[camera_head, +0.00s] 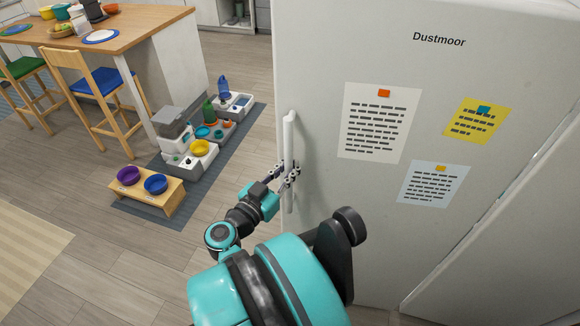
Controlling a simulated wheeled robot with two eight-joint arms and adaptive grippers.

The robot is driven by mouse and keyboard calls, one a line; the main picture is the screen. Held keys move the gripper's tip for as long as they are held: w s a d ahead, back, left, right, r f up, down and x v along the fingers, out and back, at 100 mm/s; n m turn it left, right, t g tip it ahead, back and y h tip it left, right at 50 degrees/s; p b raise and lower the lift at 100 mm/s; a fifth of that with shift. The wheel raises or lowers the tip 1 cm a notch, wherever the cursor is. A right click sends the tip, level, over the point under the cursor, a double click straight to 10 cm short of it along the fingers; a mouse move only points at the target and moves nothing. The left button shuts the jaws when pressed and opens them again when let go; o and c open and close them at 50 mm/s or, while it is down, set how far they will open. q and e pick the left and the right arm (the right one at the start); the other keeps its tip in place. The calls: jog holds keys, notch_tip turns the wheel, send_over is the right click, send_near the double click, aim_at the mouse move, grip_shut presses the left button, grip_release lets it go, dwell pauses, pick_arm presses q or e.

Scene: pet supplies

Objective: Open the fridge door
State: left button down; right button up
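The fridge door (370,60) is a large pale grey panel marked "Dustmoor", filling the right half of the view. No open gap shows along its left edge. Its white upright bar handle (289,135) is near that edge. My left gripper (286,174) is at the lower half of the handle, with fingers seen on both sides of the bar. Whether they press on it cannot be told. My teal and black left arm comes up from the bottom and hides the lower part of the door. My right gripper is not in view.
Three notes (377,124) hang on the door. Left of the fridge, a dark mat (238,140) holds pet feeders and bowls, with a wooden bowl stand (146,194) at its near end. A table (140,22) and chairs stand beyond.

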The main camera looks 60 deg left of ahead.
pick_arm(q)
jog(key=c, duration=1.6)
grip_release()
jog(key=shift+s+a, duration=0.1)
jog(key=shift+a, duration=0.05)
jog(key=shift+o, duration=0.9)
jog(key=shift+s, duration=0.15)
